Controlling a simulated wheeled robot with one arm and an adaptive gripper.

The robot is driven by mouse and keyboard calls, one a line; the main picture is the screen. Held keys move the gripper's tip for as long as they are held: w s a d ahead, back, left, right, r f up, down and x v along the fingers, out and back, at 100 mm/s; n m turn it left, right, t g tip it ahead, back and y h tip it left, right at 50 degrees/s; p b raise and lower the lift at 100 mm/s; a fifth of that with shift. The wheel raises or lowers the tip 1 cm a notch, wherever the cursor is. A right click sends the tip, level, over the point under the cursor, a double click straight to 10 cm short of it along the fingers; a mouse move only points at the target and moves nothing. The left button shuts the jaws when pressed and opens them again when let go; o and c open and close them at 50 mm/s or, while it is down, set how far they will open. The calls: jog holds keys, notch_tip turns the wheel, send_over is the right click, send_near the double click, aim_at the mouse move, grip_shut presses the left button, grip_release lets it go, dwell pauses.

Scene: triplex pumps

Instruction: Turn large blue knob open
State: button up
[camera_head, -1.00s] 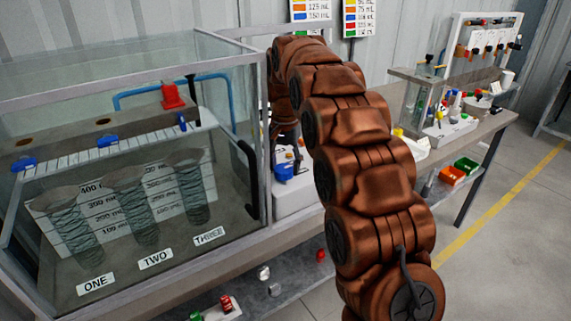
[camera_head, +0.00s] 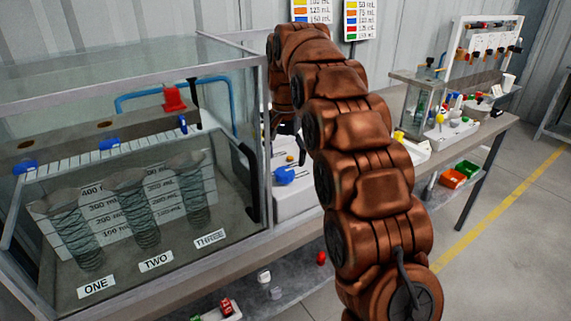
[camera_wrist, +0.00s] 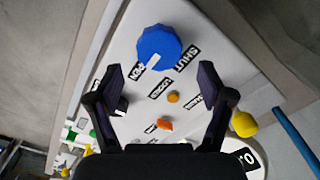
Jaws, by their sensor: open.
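The large blue knob (camera_wrist: 158,47) is many-sided and has a white pointer mark on its lower left edge. It sits on a white panel (camera_wrist: 215,72) with black labels around it; one reads SHUT. In the head view the blue knob (camera_head: 285,175) shows on the white panel (camera_head: 292,205), left of my arm. My gripper (camera_wrist: 162,76) is open and empty, its two dark fingers spread to either side just below the knob in the wrist view. Contact with the knob is not visible. In the head view my arm mostly hides the gripper.
Small orange knobs (camera_wrist: 173,98) and a yellow knob (camera_wrist: 243,123) sit near my fingers. A glass tank (camera_head: 130,130) with numbered funnels stands at left. Other bench equipment (camera_head: 450,125) is at right. Open floor (camera_head: 500,240) lies at the lower right.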

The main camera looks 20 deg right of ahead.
aim_at(286, 170)
jog(key=shift+r, duration=1.95)
jog(key=s+f+n+g+p, duration=0.1)
jog(key=s+f+n+p, duration=0.2)
jog(key=s, duration=1.9)
jog(key=s+f+n+p, duration=0.3)
jog(key=s, duration=1.9)
jog(key=shift+f+n+g, duration=0.25)
jog(key=shift+n+g, duration=0.15)
